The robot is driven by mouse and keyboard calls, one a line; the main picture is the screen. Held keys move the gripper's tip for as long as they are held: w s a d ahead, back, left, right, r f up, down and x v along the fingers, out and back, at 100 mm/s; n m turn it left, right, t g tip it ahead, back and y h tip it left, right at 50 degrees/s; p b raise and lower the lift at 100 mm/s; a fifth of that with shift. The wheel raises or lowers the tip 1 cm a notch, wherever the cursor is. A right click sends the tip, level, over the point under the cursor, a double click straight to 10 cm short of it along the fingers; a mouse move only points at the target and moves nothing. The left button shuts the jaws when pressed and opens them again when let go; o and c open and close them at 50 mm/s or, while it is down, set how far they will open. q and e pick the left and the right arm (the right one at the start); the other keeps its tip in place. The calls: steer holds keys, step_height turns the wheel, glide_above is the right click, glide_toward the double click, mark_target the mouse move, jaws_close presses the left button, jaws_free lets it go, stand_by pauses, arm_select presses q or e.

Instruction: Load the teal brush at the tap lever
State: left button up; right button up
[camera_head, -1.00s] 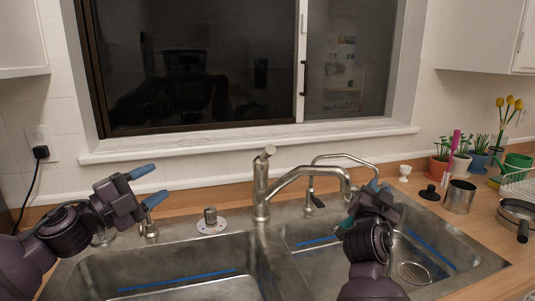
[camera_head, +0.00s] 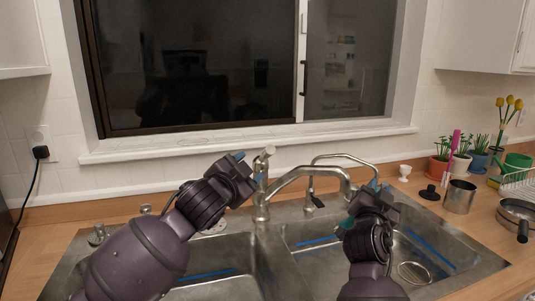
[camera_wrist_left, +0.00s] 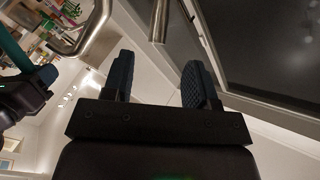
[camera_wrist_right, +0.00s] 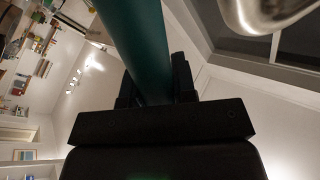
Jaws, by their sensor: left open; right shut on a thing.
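The tap (camera_head: 305,173) stands behind the double sink, with its lever (camera_head: 265,153) on top of the post. My left gripper (camera_head: 249,160) is open beside the lever, its jaws partly hidden by its own wrist. In the left wrist view, a metal bar that looks like the lever (camera_wrist_left: 161,20) lies beyond and between the open fingers. My right gripper (camera_head: 374,186) is shut on the teal brush (camera_wrist_right: 138,45), beside the spout over the right basin. Only a small teal part (camera_head: 346,224) shows in the head view. The brush head is hidden.
The sink divider (camera_head: 275,262) runs below the tap. A thinner curved tap (camera_head: 340,156) rises behind the spout. A metal cup (camera_head: 459,197), plant pots and a dish rack (camera_head: 520,182) stand on the right counter. The window sill (camera_head: 250,147) is behind the tap.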

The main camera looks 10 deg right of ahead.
mark_target(265, 154)
arm_select(q)
steer(key=shift+x, duration=5.95)
jaws_close()
